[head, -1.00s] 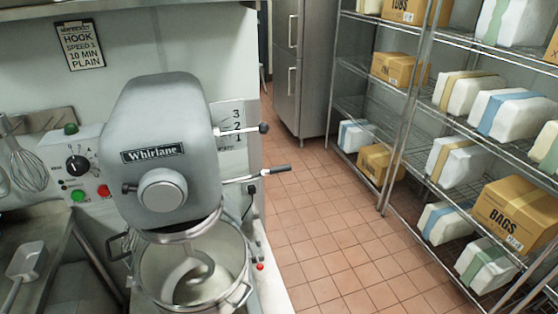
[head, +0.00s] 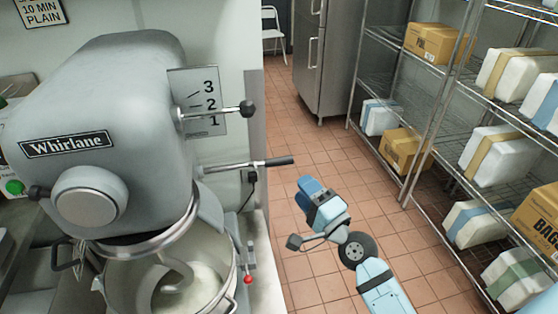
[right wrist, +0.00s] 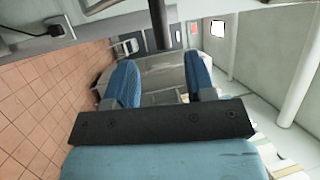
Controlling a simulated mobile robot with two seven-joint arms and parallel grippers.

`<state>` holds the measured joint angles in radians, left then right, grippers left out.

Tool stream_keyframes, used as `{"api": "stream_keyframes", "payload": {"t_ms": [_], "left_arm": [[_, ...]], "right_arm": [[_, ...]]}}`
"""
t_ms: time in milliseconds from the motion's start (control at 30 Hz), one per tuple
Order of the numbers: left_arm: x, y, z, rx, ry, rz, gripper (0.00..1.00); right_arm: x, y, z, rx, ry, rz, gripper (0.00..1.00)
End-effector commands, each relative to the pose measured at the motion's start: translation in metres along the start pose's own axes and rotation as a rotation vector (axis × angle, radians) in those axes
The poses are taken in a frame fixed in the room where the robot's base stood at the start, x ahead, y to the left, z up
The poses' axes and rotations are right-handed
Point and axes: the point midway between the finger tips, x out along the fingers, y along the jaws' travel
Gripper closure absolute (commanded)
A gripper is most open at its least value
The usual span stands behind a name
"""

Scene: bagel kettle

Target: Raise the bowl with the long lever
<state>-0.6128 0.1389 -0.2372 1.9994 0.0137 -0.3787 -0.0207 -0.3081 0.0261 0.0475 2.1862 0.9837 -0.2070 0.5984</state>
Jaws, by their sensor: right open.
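The mixer's long lever (head: 235,166) is a metal rod with a black grip, sticking out to the right from the mixer (head: 105,110). The steel bowl (head: 215,285) hangs under the mixer head, with a hook and pale dough inside. My right gripper (head: 314,190) is open and empty, just right of and a little below the grip's end in the head view, apart from it. In the right wrist view its blue fingers (right wrist: 160,82) are spread. A dark rod (right wrist: 158,25) shows above and between them; I cannot tell which part it is. My left gripper is not in view.
A shorter lever with a black ball knob (head: 246,108) sits above, by a plate (head: 205,100) numbered 1 to 3. A red-tipped part (head: 248,278) stands by the bowl. A wall plug (head: 252,178) is below the lever. Shelves (head: 440,120) stand right; tiled floor lies between.

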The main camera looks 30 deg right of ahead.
Motion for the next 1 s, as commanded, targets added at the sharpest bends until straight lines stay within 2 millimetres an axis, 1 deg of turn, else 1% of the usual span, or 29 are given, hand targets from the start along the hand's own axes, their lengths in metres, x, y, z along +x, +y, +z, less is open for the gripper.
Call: {"api": "stream_keyframes", "payload": {"t_ms": [33, 100, 300, 400, 500, 667, 900, 933, 967, 1000], "left_arm": [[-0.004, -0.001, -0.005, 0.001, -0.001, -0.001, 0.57], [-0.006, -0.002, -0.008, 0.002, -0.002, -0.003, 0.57], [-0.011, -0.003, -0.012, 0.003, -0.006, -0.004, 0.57], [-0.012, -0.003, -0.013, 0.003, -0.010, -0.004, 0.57], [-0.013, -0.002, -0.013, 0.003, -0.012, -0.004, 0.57], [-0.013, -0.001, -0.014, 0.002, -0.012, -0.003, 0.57], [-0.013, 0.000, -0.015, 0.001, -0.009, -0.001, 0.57], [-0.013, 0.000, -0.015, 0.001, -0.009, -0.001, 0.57], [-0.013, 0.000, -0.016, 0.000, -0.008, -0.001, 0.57], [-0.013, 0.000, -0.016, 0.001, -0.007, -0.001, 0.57]], "right_arm": [[0.013, -0.004, -0.001, 0.001, 0.002, -0.002, 0.50], [0.029, -0.004, 0.000, -0.001, 0.001, -0.002, 0.50], [0.070, -0.003, 0.000, -0.001, 0.000, 0.000, 0.50], [0.085, -0.001, 0.000, -0.003, 0.000, 0.001, 0.50], [0.095, -0.001, 0.000, -0.003, 0.000, 0.001, 0.50], [0.102, 0.000, 0.000, -0.004, -0.001, 0.002, 0.50], [0.103, 0.001, 0.000, -0.004, -0.001, 0.002, 0.50], [0.103, 0.001, 0.000, -0.004, -0.001, 0.002, 0.53], [0.103, 0.001, 0.000, -0.004, -0.001, 0.002, 0.60], [0.103, 0.001, 0.000, -0.004, -0.001, 0.002, 0.69]]}}
